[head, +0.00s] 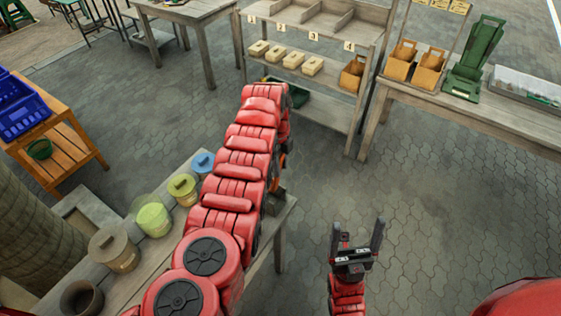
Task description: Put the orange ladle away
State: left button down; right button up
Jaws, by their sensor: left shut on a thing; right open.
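My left arm reaches up the middle of the picture, and its red links hide its gripper, so what it holds does not show. A small orange patch (283,160) shows at the right edge of that arm. I cannot tell whether it is part of the orange ladle. No whole ladle is visible. My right gripper (357,243) is open and empty over the paved floor at the lower middle. Its two dark fingers point up the picture.
A bench at left holds a blue-lidded pot (203,162), an olive pot (183,188), a green pot (153,218), a tan pot (115,248) and a dark bowl (82,298). A numbered shelf (300,50) stands behind. A table (470,118) at right holds wooden caddies. Floor between is clear.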

pick_arm(q)
jog(key=shift+w+f+b, duration=0.1)
jog(key=shift+f+b, duration=2.7)
jog(key=shift+f, duration=1.35)
jog(key=c, duration=0.5)
grip_release()
